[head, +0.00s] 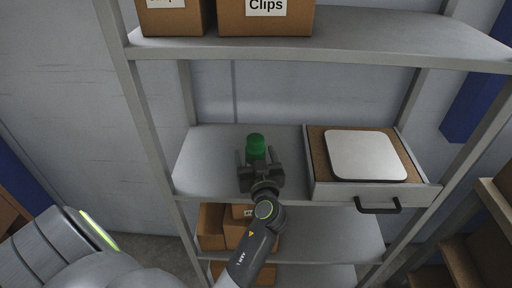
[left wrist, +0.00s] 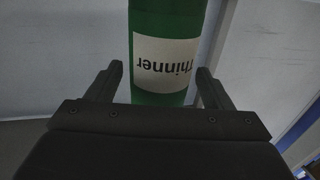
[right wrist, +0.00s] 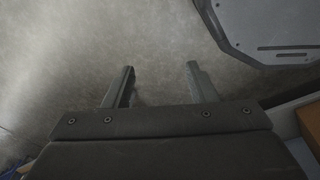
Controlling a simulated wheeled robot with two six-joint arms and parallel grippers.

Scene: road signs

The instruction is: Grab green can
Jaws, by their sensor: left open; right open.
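The green can (head: 256,146) stands upright on the middle shelf (head: 205,165), left of a drawer. In the left wrist view the green can (left wrist: 168,20) shows a white label reading "Thinner", seen upside down. My left gripper (head: 256,162) is open in front of the can, and its fingers point at it. In the left wrist view the fingertips (left wrist: 158,70) are apart, one on each side of the can, with gaps to it. My right gripper (right wrist: 155,72) is open and empty over a grey floor. It does not show in the head view.
A drawer (head: 425,193) with a dark handle and a white-grey square pad (head: 366,155) is right of the can. Cardboard boxes stand on the upper shelf (head: 340,38) and lower shelves. Metal posts (head: 160,130) frame the shelving. Open shelf surface lies left of the can.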

